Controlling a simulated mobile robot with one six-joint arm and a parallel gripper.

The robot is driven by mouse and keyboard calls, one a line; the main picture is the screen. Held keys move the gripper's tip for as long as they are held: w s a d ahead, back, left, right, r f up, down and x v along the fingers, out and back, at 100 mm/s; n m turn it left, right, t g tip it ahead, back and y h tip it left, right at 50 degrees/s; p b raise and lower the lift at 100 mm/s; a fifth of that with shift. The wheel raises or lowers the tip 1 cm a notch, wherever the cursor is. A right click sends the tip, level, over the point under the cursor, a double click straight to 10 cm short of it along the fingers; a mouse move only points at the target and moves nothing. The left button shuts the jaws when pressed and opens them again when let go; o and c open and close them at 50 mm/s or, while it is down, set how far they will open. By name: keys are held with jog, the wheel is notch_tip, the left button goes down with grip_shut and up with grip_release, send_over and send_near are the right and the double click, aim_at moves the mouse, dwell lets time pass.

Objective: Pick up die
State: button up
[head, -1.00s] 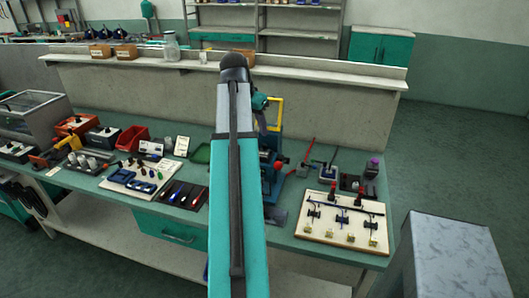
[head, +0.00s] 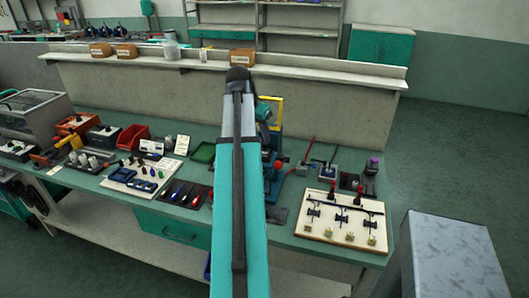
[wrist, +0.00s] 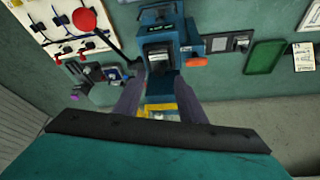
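I cannot pick out the die with certainty in either view. A blue press-like machine (wrist: 160,35) with a dark, labelled front stands ahead of my gripper in the wrist view. In the head view the machine (head: 272,165) is partly hidden behind my arm. A yellow frame (head: 272,108) rises at its back. My gripper (wrist: 161,82) shows two dark fingers set apart, with the machine's blue and yellow parts seen between them. I see nothing held. In the head view my arm hides the gripper.
A white board with levers (head: 342,222) lies right of the machine. A green tray (head: 204,152), a red bin (head: 134,138) and a white board with blue parts (head: 140,178) lie to the left. A raised shelf (head: 320,70) runs behind the bench. A grey box (head: 450,255) stands at the front right.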

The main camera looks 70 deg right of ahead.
aim_at(264, 144)
jog(key=shift+p+x, duration=0.65)
jog(key=shift+x, duration=1.75)
jog(key=shift+d+r, duration=0.1)
jog(key=shift+d, duration=0.05)
jog(key=shift+c, duration=0.5)
grip_shut()
